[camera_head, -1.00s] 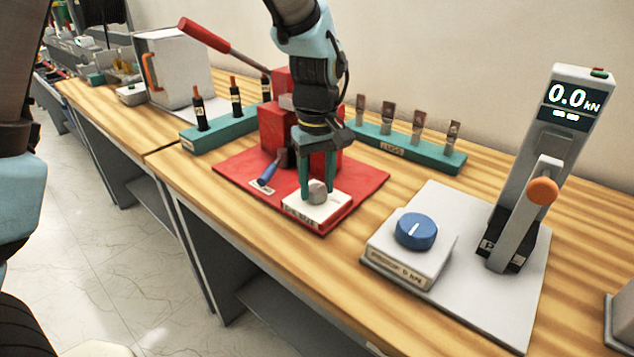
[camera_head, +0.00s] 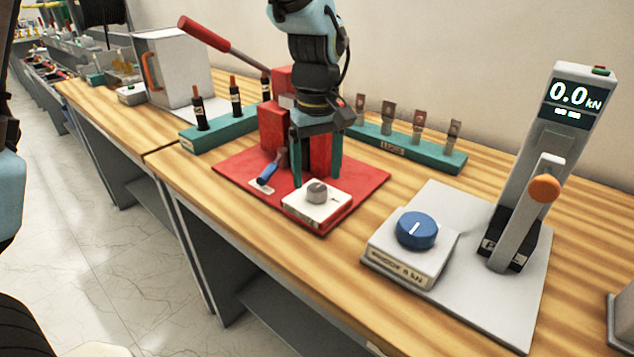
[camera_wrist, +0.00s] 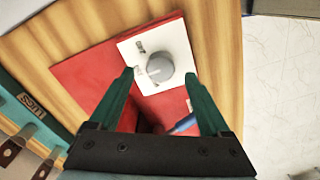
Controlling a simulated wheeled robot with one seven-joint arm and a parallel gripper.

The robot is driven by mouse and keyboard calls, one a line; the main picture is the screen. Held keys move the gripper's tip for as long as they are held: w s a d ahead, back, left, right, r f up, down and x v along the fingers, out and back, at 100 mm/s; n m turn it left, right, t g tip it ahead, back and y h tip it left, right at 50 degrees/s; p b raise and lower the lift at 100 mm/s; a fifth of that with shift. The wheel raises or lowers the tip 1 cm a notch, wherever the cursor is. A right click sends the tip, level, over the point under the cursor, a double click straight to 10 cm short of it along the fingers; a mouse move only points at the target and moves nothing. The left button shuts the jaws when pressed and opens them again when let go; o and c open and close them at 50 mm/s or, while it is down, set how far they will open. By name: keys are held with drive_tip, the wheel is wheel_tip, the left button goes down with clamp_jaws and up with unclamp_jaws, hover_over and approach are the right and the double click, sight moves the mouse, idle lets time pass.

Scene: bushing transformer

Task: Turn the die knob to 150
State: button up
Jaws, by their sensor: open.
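The die knob (camera_head: 317,191) is a small grey knob on a white block (camera_head: 328,205) at the front corner of the red base plate (camera_head: 370,178). In the wrist view the knob (camera_wrist: 160,68) lies beyond and between the fingertips, with a pale pointer line on it. Marks on the block around it are too small to read. My gripper (camera_head: 317,182) has green fingers and is open and empty. It is just behind and above the knob, apart from it. The wrist view also shows the gripper (camera_wrist: 160,85) with its fingers spread wide.
The red press (camera_head: 275,125) with a long red handle stands behind my gripper. A blue-handled lever (camera_head: 268,172) lies left of the knob. A green lug rack (camera_head: 410,145) is behind right. A blue dial (camera_head: 416,230) and a force tester (camera_head: 540,165) stand at right. Bare wood separates them.

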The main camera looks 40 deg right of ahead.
sight(317, 187)
wheel_tip(317, 187, up, 8)
drive_tip(key=b, duration=0.1)
drive_tip(key=shift+f, duration=0.1)
idle(0.5)
drive_tip(key=w+a+f+n, duration=0.1)
drive_tip(key=w+a+f, duration=0.2)
drive_tip(key=w+a, duration=0.55)
drive_tip(key=w+a+f, duration=0.2)
drive_tip(key=w+a, duration=0.3)
drive_tip(key=a, duration=0.7)
drive_tip(key=a+f, duration=0.2)
drive_tip(key=a, duration=0.8)
drive_tip(key=s+a+f+t, duration=0.1)
drive_tip(key=a+f, duration=0.2)
drive_tip(key=a, duration=0.7)
drive_tip(key=shift+s+a+n+t, duration=0.15)
drive_tip(key=shift+s+n+t, duration=0.15)
drive_tip(key=shift+n, duration=0.1)
